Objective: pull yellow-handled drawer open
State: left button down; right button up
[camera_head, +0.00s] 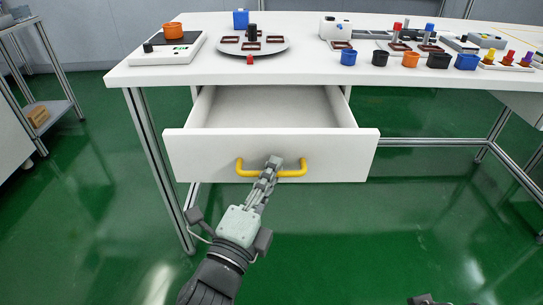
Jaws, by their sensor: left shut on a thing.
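The white drawer (200,157) under the table is pulled out, and the inside that shows looks empty. Its yellow handle (292,173) is on the middle of the front panel. My left gripper (273,165) is shut on the handle near its middle and covers that part of it. A small part of my right arm shows at the bottom right edge; its gripper cannot be seen.
The white table (300,74) above holds a scale with an orange cup (172,30), a grey round plate (280,45) and several small pots. A metal table leg (155,150) stands left of the drawer. The green floor in front is clear.

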pick_arm(q)
jog(key=s, duration=0.4)
jog(key=shift+s, duration=0.1)
pick_arm(e)
jog(key=shift+s+r, duration=0.25)
jog(key=shift+r, duration=0.2)
jog(key=shift+s, duration=0.1)
pick_arm(q)
jog(key=c, duration=1.9)
grip_release()
pick_arm(e)
jog(key=shift+f, duration=0.15)
pick_arm(q)
jog(key=v, duration=1.2)
